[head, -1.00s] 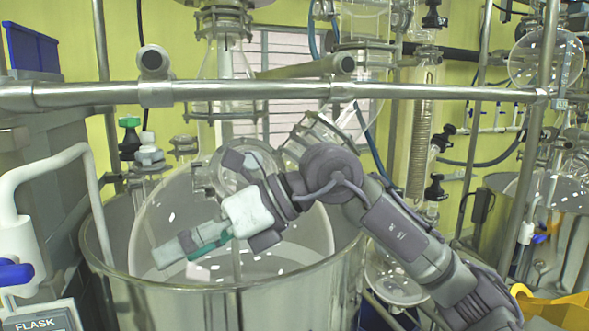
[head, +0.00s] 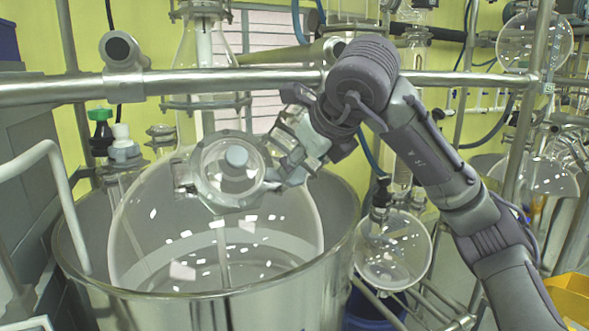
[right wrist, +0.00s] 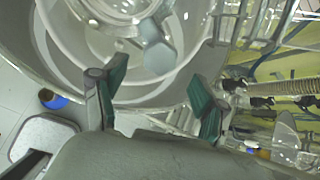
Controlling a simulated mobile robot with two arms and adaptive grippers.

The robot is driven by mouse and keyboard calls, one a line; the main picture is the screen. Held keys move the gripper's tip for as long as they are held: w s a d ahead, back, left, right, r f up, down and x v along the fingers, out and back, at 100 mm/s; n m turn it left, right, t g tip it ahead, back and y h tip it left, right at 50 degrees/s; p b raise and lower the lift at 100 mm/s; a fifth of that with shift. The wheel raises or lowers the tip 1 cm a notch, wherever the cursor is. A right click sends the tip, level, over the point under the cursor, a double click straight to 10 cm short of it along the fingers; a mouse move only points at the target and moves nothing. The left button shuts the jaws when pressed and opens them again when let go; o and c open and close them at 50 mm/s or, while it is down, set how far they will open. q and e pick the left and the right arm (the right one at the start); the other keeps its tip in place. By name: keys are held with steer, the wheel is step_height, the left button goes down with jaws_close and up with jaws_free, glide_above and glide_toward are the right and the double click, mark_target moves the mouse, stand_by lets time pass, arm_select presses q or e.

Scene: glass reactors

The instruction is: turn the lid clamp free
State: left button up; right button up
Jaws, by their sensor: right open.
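The round glass lid (head: 215,195) sits in a metal ring on the near face of the big glass vessel (head: 140,240) in the head view. A grey, faceted knob, which looks like the lid clamp (head: 236,157), stands out in front of it. The clamp also shows in the right wrist view (right wrist: 158,55), beyond the fingertips and between them. My right gripper (head: 276,160) is open and empty, just right of the clamp and apart from it. Its two green-padded fingers show in the right wrist view (right wrist: 158,90). My left gripper is not in view.
A horizontal steel rail (head: 60,92) crosses just above the lid. A round flask (head: 393,250) hangs at the right. A black-and-green capped fitting (head: 101,130) stands at the left.

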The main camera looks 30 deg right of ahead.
mark_target(296, 173)
steer(key=p+x, duration=0.1)
steer(key=x, duration=0.3)
steer(key=shift+w+d+f, duration=0.1)
steer(key=shift+p+x, duration=0.3)
steer(key=shift+x, duration=0.45)
steer(key=c, duration=1.1)
